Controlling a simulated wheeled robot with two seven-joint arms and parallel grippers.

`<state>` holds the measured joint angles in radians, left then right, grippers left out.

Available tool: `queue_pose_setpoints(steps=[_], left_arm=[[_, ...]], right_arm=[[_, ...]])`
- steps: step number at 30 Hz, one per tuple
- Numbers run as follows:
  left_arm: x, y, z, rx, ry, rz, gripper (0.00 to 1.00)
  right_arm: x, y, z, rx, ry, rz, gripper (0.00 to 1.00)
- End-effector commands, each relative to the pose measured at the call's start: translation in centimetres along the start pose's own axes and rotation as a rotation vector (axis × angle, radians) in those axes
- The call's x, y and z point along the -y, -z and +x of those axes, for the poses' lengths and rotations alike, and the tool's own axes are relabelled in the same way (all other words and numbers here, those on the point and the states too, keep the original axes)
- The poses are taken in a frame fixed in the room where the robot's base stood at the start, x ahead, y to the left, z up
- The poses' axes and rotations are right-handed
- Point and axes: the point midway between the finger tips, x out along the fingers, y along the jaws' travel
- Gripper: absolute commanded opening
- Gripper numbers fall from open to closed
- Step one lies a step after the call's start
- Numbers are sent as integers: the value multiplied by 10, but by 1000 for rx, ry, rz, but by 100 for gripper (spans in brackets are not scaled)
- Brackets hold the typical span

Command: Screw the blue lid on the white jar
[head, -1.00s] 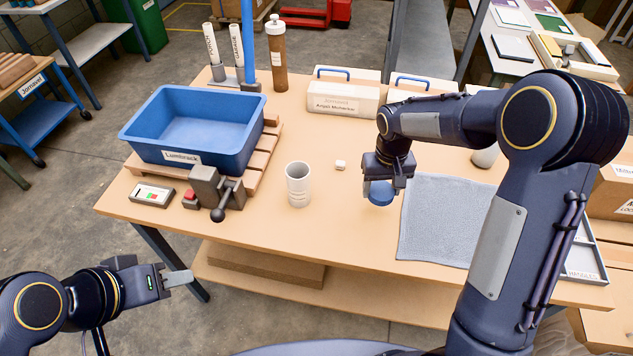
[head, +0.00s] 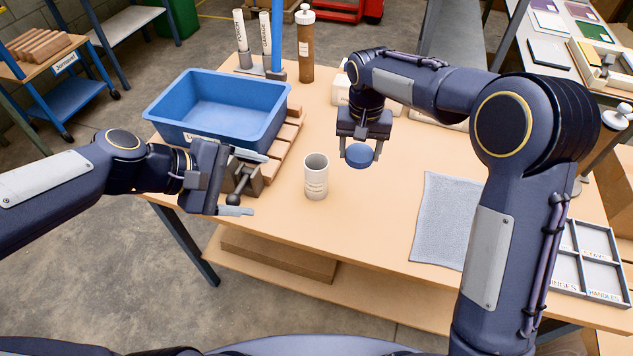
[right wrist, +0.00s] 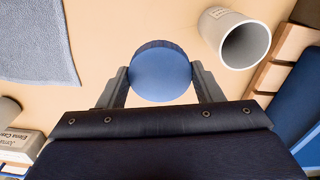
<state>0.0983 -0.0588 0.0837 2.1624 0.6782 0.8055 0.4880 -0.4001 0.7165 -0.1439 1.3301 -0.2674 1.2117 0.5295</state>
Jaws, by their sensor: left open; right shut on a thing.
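The white jar (head: 316,178) stands upright and open-topped on the table, and it also shows in the right wrist view (right wrist: 243,42). My right gripper (head: 360,153) is shut on the blue lid (head: 359,157), held above the table to the right of the jar and apart from it. In the right wrist view the lid (right wrist: 160,72) sits between the two fingertips. My left gripper (head: 246,184) is open and empty, left of the jar, with its fingers pointing right. It partly hides the small vise-like device (head: 246,180) at the front of the table.
A blue bin (head: 222,105) stands on a wooden pallet at the left. A grey cloth (head: 442,215) lies to the right, with a divided tray (head: 592,262) beyond it. A brown bottle (head: 306,50) stands at the back. The table in front of the jar is clear.

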Motion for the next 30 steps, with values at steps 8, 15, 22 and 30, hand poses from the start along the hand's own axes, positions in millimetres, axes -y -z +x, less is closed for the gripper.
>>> queue_pose_setpoints(steps=[8,15,22,30], left_arm=[[-55,50,91,208,-95,-690,77],[-69,71,126,279,-122,-965,77],[-70,73,129,284,-125,-987,77],[-64,76,133,283,-123,-986,77]], right_arm=[[72,-6,-45,1,6,69,39],[95,-14,-62,6,6,99,39],[97,-14,-64,7,7,101,39],[97,-14,-63,6,7,101,39]])
